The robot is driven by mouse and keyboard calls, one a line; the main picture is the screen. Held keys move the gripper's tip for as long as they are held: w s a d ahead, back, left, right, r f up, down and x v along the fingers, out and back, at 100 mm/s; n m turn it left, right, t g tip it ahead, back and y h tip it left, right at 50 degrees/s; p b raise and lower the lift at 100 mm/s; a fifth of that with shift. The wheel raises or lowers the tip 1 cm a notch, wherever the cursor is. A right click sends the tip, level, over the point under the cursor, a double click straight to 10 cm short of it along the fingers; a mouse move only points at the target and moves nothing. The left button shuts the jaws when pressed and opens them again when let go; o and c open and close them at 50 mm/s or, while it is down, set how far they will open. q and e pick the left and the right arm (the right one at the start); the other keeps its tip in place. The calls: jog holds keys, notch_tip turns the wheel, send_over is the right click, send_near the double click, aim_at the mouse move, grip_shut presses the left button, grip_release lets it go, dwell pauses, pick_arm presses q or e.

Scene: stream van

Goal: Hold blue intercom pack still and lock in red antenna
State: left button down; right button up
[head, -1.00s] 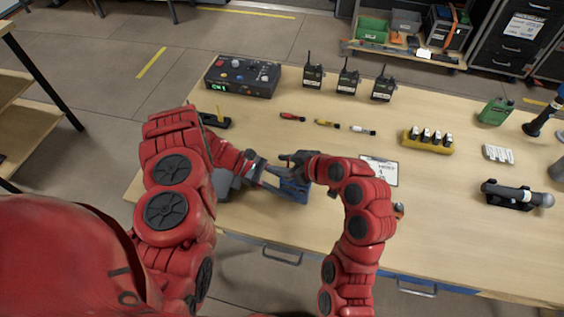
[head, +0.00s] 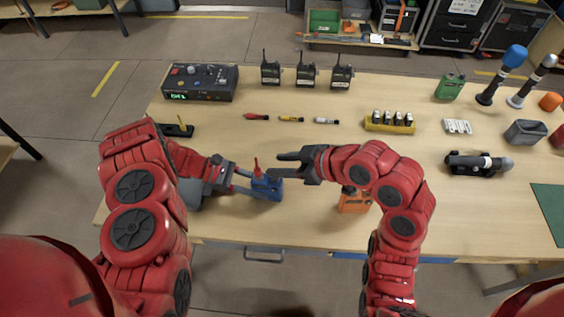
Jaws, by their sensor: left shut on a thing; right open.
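The blue intercom pack (head: 268,188) is on or just above the near left part of the table. My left gripper (head: 250,185) is shut on it from the left. A red antenna (head: 257,167) stands upright at the top of the pack; whether it is locked cannot be told. My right gripper (head: 277,167) is open and empty, just right of the antenna, fingers pointing left, with a small apparent gap. A red stick-like piece (head: 257,117) lies farther back beside a yellow one (head: 291,119) and a white one (head: 326,121).
An orange pack (head: 352,203) stands partly behind my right arm. A control box (head: 200,83) and several radios (head: 306,72) line the back.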

pick_arm(q)
jog(key=shift+c, duration=1.4)
grip_release()
jog(key=v, duration=1.1)
jog(key=shift+a+r, duration=0.25)
jog(key=shift+a, duration=0.25)
